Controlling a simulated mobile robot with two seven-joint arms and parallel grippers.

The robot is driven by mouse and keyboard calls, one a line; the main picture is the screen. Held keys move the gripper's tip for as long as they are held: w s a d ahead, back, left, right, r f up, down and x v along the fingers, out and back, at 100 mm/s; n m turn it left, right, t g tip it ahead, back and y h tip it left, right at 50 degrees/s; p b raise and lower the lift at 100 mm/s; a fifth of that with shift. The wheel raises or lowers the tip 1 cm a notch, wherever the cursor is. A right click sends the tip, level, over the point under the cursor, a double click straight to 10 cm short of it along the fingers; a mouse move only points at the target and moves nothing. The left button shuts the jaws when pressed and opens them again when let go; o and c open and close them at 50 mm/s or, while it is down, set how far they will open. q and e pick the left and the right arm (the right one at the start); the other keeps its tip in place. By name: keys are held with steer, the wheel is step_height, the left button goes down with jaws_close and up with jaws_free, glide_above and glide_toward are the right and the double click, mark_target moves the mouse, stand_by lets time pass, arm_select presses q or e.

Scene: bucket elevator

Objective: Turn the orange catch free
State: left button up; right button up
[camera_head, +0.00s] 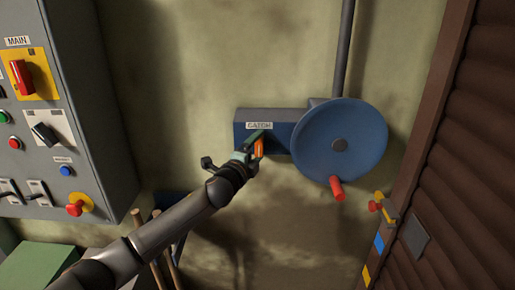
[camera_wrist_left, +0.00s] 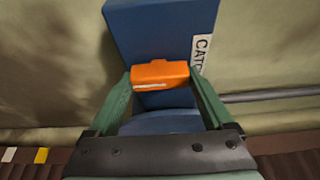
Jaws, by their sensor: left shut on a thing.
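The orange catch (camera_head: 259,147) sits at the front of a blue box (camera_head: 284,120) with a "CATCH" label, on the wall. My left gripper (camera_head: 254,143) reaches up to it from the lower left and is shut on the catch. In the left wrist view the orange catch (camera_wrist_left: 160,74) lies crosswise between the two green fingers (camera_wrist_left: 160,85), one finger at each end. The blue box (camera_wrist_left: 155,30) is behind it, its label partly cut by a finger. My right gripper is in neither view.
A blue wheel (camera_head: 318,130) with a red handle (camera_head: 338,188) stands right of the catch. A grey control panel (camera_head: 75,100) is at the left. A brown slatted shutter (camera_head: 465,140) with a red knob (camera_head: 375,206) beside it is at the right.

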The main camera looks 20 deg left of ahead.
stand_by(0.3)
arm_select(q)
steer(key=o, duration=1.1)
steer(key=shift+o, duration=0.2)
steer(key=s+a+b, duration=0.1)
steer(key=s, duration=1.1)
steer(key=shift+s+a+b, duration=0.2)
steer(key=shift+b, duration=0.15)
